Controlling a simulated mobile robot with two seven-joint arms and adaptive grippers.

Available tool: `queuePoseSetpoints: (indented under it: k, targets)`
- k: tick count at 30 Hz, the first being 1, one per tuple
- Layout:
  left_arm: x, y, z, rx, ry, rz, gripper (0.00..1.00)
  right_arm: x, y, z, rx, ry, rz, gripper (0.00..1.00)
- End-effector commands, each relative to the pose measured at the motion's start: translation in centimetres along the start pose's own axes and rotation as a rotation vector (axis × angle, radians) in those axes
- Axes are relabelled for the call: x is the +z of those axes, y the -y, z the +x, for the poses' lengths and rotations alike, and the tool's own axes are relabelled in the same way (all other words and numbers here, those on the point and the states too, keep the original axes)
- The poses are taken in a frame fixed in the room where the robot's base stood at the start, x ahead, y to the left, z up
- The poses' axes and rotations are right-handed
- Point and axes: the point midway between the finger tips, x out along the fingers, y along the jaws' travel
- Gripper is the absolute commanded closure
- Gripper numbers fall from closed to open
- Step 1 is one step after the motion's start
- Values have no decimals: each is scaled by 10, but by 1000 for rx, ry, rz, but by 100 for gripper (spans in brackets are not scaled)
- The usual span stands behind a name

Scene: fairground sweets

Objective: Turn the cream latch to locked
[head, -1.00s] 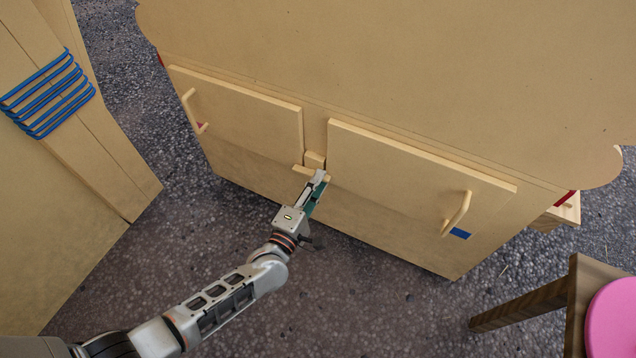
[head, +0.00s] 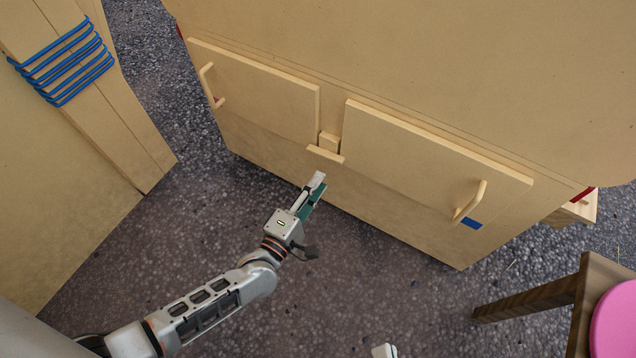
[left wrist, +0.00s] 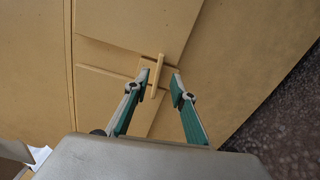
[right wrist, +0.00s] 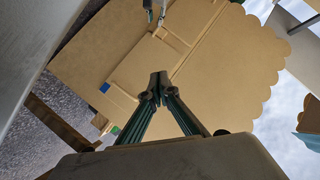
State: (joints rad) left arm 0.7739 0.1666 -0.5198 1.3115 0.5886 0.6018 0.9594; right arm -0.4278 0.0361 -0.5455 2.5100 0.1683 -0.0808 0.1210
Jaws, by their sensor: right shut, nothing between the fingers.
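The cream latch (head: 325,154) is a pale bar on the front of the wooden stall, by a small block between two doors. It lies level, along the line of the doors, with its ends reaching towards both. In the left wrist view the latch (left wrist: 157,72) shows ahead, partly behind the fingertips. My left gripper (head: 318,183) is just below and in front of it, apart from it. In the left wrist view its fingers (left wrist: 161,83) are open and empty. My right gripper (right wrist: 158,80) is shut and empty, away from the latch.
The left door (head: 255,95) and right door (head: 420,150) have bar handles; a blue patch (head: 471,223) is beside the right handle. A stool with a pink seat (head: 615,325) stands at lower right. A wooden panel with blue bars (head: 65,65) is at left.

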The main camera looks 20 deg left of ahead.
Motion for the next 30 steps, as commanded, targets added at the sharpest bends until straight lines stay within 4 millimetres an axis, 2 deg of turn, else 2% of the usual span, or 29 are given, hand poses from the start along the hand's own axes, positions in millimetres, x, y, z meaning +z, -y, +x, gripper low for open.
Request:
queuePoseSetpoints:
  k: [2, 6, 10, 14, 24, 30]
  targets:
    - [-2, -1, 1, 1, 1, 2, 75, -2, 1, 0, -3, -3, -10, 100]
    - [-23, -11, 5, 13, 6, 9, 75, -13, -4, -2, -3, 15, -166, 100]
    - [-34, -6, 3, 7, 1, 3, 75, -12, -10, -3, 7, 32, -227, 100]
    - [-34, 2, 12, -1, -1, 0, 75, -6, -11, -3, 10, 37, -192, 100]
    - [-34, 4, 60, -5, -1, 1, 75, 2, -4, -1, 5, 15, -47, 100]
    - [-33, 2, 74, -2, -1, 0, 75, 0, -2, 0, 2, 2, -4, 100]
